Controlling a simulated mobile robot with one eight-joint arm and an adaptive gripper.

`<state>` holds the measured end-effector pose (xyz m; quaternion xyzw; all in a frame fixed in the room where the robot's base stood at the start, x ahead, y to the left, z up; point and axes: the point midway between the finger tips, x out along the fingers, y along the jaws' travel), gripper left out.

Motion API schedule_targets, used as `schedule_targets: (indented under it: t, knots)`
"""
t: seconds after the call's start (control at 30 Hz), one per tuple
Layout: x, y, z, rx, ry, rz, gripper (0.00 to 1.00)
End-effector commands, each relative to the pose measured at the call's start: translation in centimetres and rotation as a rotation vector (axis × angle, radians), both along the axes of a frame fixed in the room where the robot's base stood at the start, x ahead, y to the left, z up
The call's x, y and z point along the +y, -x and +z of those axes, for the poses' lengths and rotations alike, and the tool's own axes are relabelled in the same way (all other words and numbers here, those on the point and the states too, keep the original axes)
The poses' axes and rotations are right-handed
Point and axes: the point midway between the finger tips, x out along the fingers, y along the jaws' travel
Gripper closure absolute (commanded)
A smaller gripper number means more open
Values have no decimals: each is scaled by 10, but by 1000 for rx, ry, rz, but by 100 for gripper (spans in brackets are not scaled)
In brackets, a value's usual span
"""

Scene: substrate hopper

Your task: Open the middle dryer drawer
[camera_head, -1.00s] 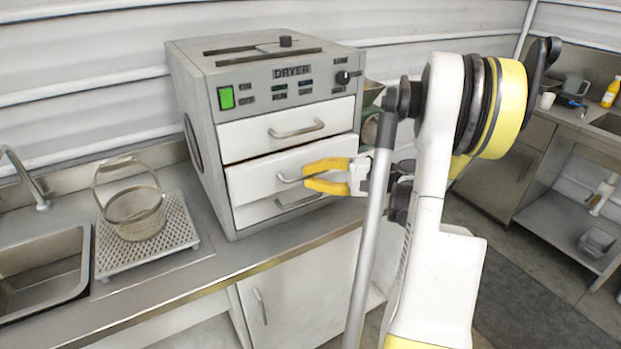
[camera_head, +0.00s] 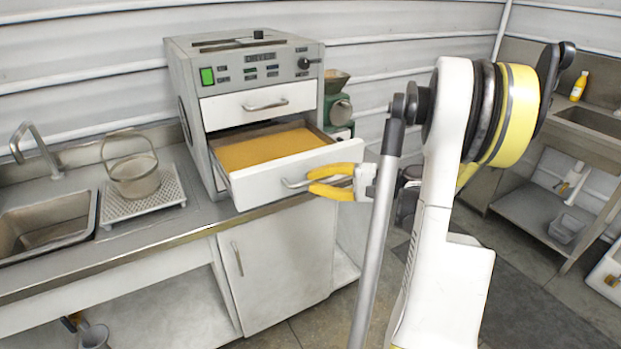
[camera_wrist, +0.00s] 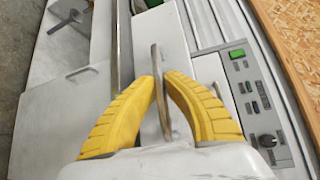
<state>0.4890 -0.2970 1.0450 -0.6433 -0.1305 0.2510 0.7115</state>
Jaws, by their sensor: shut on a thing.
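The grey dryer (camera_head: 185,90) stands on the steel counter against the wall. Its middle drawer (camera_head: 262,190) is pulled well out, and a yellow-orange fill (camera_head: 270,148) shows inside it. The top drawer (camera_head: 235,108) is shut. The bottom drawer is hidden behind the open one in the head view. My gripper (camera_head: 312,182) has its yellow fingers shut on the middle drawer's handle (camera_head: 293,183). In the wrist view the handle (camera_wrist: 160,90) stands as a metal bar between the two fingers.
A wire-handled basket (camera_head: 134,178) stands on a perforated tray (camera_head: 118,208) left of the dryer, beside a sink (camera_head: 45,222). A green machine with a hopper (camera_head: 340,108) is behind on the right. Open floor lies in front of the cabinet (camera_head: 275,262).

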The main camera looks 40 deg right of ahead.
Motion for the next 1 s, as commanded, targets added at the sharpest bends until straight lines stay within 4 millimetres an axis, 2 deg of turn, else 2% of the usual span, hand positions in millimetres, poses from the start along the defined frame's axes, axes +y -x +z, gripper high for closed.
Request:
schedule_targets:
  t: [0.3,0.33,0.4,0.77,0.87,1.0]
  knots:
    - [1,1,0,1,0,3,100]
    - [1,1,0,1,0,3,84]
    - [1,1,0,1,0,2,66]
    - [-2,4,0,0,0,0,66]
    - [-9,15,2,0,1,-3,66]
    - [-25,40,6,0,1,-4,66]
